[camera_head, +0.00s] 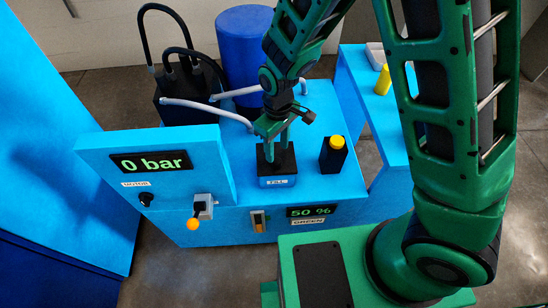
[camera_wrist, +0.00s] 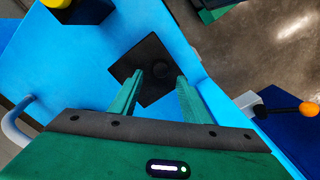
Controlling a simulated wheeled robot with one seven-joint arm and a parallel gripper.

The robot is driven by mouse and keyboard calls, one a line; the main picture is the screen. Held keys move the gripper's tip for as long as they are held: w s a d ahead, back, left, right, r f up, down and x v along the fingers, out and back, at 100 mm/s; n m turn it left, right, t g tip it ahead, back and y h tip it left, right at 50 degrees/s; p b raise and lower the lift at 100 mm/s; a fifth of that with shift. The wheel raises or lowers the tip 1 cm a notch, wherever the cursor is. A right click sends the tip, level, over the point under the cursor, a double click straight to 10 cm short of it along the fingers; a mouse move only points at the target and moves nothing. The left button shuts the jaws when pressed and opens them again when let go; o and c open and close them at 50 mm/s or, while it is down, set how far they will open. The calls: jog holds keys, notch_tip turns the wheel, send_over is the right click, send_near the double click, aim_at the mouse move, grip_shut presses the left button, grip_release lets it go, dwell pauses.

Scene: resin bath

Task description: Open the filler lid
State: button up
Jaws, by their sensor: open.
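The filler lid (camera_head: 278,169) is a black square plate on top of a small blue box labelled FILL. It looks shut and flat. In the wrist view the lid (camera_wrist: 145,54) shows as a dark diamond with a small rounded dark knob near its lower right part. My gripper (camera_head: 277,148) points down over the lid with its green fingers apart. In the wrist view the gripper (camera_wrist: 160,80) has one finger on each side of the knob, with nothing held between them. I cannot tell whether the fingertips touch the lid.
A black container with a yellow cap (camera_head: 334,153) stands just right of the lid. A panel reading 0 bar (camera_head: 150,163) rises at the left, with an orange-tipped lever (camera_head: 193,223) below it. Grey pipes (camera_head: 198,106) run behind my gripper, near a blue drum (camera_head: 243,50).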

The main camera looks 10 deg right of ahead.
aim_at(276, 160)
jog(key=shift+f, duration=3.05)
grip_shut()
jog(key=shift+a, duration=0.3)
jog(key=shift+w+d+r, duration=0.1)
jog(key=shift+d, duration=0.05)
